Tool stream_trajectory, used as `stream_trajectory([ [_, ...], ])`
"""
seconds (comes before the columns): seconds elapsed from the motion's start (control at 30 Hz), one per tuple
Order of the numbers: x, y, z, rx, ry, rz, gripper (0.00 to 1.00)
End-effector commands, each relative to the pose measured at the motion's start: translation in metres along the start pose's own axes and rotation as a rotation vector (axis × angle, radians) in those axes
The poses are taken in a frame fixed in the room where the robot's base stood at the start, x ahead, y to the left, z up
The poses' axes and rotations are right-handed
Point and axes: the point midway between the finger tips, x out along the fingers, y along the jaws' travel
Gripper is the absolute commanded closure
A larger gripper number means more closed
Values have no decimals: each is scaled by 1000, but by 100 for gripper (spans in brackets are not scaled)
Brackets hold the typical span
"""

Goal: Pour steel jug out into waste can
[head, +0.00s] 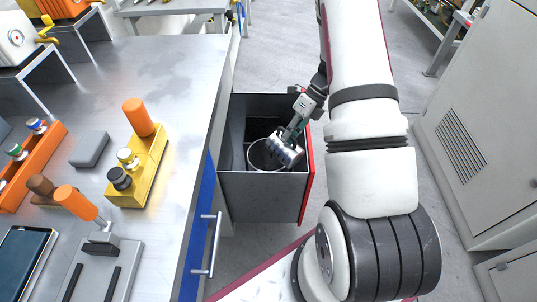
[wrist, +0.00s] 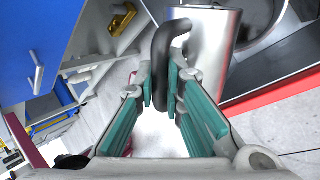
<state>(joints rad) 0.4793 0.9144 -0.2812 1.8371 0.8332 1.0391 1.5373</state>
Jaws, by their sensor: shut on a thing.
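The steel jug (head: 287,150) is a shiny metal cylinder with a black handle, which shows in the wrist view (wrist: 165,42). My gripper (head: 297,125) is shut on this handle, between its teal fingers in the wrist view (wrist: 162,88). The jug is tilted in the head view, over the right part of the waste can. The waste can (head: 254,158) is a round, light-rimmed can inside the open drawer. Its curved rim shows at the top right of the wrist view. The jug's contents and any flow are not visible.
The grey open drawer (head: 262,193) with a red front panel juts out from the bench. The steel bench top (head: 190,85) at left carries orange-handled tools and a yellow block (head: 138,172). A grey cabinet (head: 480,120) stands at right. Open floor lies between.

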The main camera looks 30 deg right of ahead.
Motion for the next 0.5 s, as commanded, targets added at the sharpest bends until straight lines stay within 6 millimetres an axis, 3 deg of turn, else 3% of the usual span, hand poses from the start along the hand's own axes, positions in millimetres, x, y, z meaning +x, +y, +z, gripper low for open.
stream_trajectory([
  [0.5,3,-2,9,35,57,-1,100],
])
